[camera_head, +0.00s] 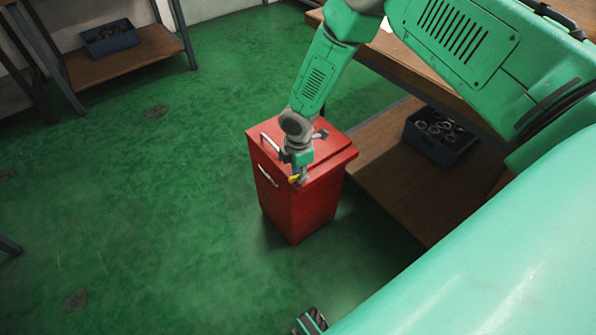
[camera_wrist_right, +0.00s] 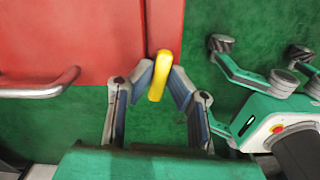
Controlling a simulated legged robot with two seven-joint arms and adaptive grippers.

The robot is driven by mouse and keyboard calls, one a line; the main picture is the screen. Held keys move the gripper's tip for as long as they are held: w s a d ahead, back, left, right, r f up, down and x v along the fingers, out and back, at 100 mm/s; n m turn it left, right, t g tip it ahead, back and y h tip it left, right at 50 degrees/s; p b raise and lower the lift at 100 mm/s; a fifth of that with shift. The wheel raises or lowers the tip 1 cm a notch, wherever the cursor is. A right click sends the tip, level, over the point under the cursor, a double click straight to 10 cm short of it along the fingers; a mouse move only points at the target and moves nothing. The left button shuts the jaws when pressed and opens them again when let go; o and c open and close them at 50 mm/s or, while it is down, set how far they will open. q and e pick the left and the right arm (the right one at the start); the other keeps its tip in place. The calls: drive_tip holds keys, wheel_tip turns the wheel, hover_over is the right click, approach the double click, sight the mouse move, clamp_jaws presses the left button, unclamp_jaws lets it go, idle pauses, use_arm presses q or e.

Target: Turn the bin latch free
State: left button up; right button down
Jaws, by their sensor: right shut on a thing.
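A red bin (camera_head: 300,205) with a lid stands upright on the green floor. Its yellow latch (camera_head: 294,179) sits at the front edge, just below the lid. My right gripper (camera_head: 299,173) reaches down to it from above and covers part of the lid. In the right wrist view, the yellow latch (camera_wrist_right: 159,76) stands between the two fingertips of my right gripper (camera_wrist_right: 160,84), which is shut on it. The latch looks nearly upright in that view, leaning slightly.
A wooden bench shelf (camera_head: 375,165) with a dark crate of rings (camera_head: 437,140) stands close at right. The floor at left is open.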

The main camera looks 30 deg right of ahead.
drive_tip(key=shift+d+n, duration=0.1)
drive_tip(key=shift+n, duration=1.1)
drive_tip(key=c, duration=1.6)
unclamp_jaws()
drive_tip(key=shift+o, duration=0.2)
drive_tip(key=shift+r, duration=0.1)
wheel_tip(320, 180, up, 12)
drive_tip(key=shift+f, duration=0.2)
